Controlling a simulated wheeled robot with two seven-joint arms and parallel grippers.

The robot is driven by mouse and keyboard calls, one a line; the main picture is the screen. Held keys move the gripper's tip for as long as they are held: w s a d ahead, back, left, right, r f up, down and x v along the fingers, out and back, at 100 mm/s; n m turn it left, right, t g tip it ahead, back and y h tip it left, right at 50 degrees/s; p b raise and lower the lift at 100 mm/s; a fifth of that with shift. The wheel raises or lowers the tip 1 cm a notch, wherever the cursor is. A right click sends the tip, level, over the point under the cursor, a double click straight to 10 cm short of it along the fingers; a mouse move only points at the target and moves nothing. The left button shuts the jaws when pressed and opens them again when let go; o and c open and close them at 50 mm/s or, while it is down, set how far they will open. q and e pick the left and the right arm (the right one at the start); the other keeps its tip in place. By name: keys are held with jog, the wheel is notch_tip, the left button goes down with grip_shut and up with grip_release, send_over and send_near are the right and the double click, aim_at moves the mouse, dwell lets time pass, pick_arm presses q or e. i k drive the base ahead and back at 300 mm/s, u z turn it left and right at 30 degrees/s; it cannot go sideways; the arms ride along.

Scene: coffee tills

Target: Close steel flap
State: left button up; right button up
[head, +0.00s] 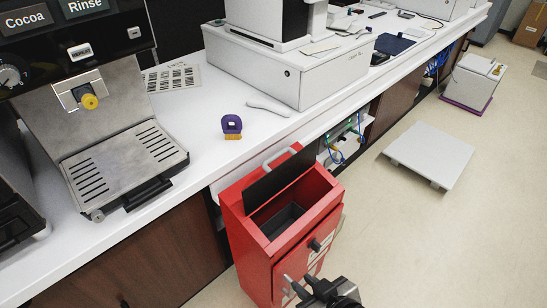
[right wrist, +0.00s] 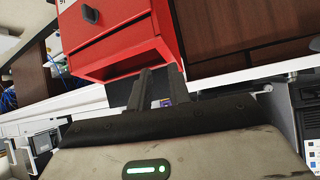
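A red bin (head: 255,256) stands against the front of the white counter. Its dark flap (head: 279,178) is tilted up at the back, with a pale grey handle (head: 284,155) on its upper edge. The bin's opening is uncovered and shows a dark inside (head: 283,220). My right gripper (head: 297,284) is in front of the bin's front face, below the black knob (head: 314,245), apart from the flap. In the right wrist view the fingers (right wrist: 160,82) are spread and empty, with the red bin (right wrist: 122,40) beyond them. My left gripper is not in view.
On the counter (head: 218,160) are a coffee machine (head: 120,150) at left, a purple-and-yellow object (head: 232,126), a white spoon-like object (head: 268,108) and a white till (head: 285,70). A white platform (head: 430,155) lies on the floor at right.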

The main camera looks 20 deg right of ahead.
aim_at(275, 179)
jog(key=k, duration=1.3)
jog(key=z, duration=0.45)
jog(key=i, duration=1.65)
jog(key=u, duration=1.1)
